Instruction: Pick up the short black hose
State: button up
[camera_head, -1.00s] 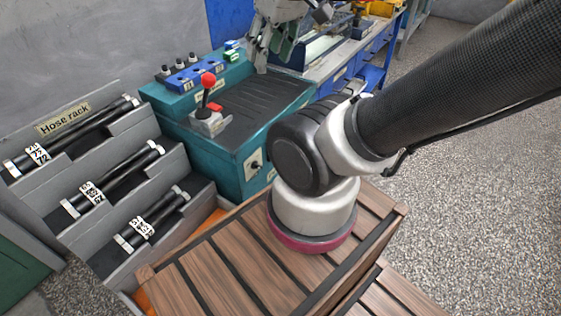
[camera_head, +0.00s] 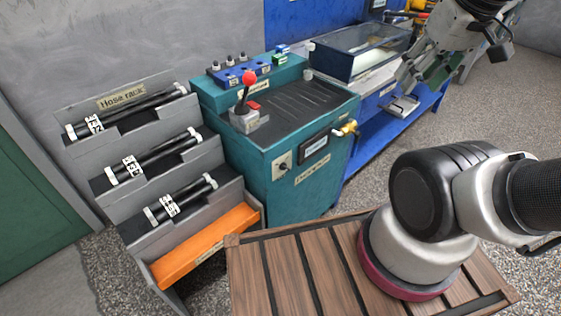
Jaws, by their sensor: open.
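The hose rack (camera_head: 82,112) stands at the left against the wall, with three stepped tiers of black hoses with pale metal ends and white tags. The top tier holds the longest hoses (camera_head: 150,105), the middle tier holds medium ones (camera_head: 160,155), and the lowest tier holds the shortest black hoses (camera_head: 190,198). My gripper (camera_head: 440,72) is at the upper right, over the blue bench, far from the rack. It is open, and no hose is in it.
A teal machine (camera_head: 290,130) with a red-knobbed lever (camera_head: 247,85) stands right of the rack. An orange bin (camera_head: 205,247) sits below the lowest tier. A slatted wooden platform (camera_head: 295,275) is in front. A clear-lidded case (camera_head: 362,50) rests on the blue bench (camera_head: 400,122).

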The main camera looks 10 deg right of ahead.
aim_at(173, 209)
jog(key=i+j+u, duration=0.1)
jog(key=u, duration=0.9)
